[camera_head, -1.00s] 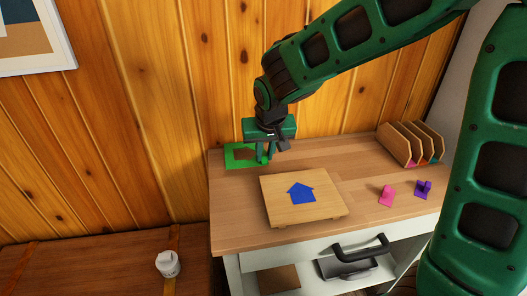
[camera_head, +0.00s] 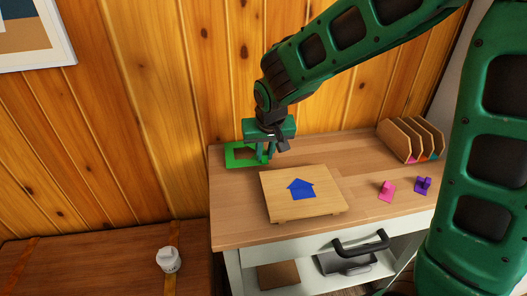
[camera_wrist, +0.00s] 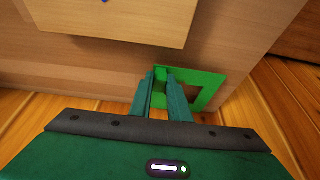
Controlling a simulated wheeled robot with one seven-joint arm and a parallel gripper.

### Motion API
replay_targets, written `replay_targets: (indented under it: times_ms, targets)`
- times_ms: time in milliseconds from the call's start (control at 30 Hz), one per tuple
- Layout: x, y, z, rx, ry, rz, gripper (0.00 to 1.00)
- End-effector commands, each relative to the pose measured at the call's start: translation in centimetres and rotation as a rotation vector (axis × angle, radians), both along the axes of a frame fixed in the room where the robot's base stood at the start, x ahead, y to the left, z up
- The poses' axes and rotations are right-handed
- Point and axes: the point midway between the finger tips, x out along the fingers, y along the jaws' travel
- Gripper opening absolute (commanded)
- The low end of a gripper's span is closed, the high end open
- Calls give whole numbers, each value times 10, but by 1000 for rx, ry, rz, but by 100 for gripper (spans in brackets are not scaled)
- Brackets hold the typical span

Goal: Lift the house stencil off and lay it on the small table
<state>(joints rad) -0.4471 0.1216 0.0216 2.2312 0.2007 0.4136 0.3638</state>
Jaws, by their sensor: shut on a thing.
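The house stencil (camera_head: 232,161) is a flat green frame with an opening, at the back left of the light wood worktop (camera_head: 229,205). My gripper (camera_head: 265,157) is shut on a green tab at its right edge. In the wrist view, the fingertips (camera_wrist: 163,76) pinch this tab and the frame (camera_wrist: 203,77) extends to the right. I cannot tell whether the stencil touches the worktop. A blue house (camera_head: 300,188) shows on the wooden board (camera_head: 277,208), clear of the stencil. A low brown surface (camera_head: 85,270) at lower left may be the small table.
A pink piece (camera_head: 386,191) and a purple piece (camera_head: 423,185) stand right of the board. A wooden rack (camera_head: 399,141) is at the back right. A white jar (camera_head: 168,260) stands on the low surface. The wood-panelled wall is close behind my gripper.

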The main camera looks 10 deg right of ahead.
Motion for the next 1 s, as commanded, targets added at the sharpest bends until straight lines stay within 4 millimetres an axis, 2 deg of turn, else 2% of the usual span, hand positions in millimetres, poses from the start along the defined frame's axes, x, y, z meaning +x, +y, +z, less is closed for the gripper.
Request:
replay_targets:
  times_ms: [1000]
  targets:
    - [0,0,-13,0,0,0,0]
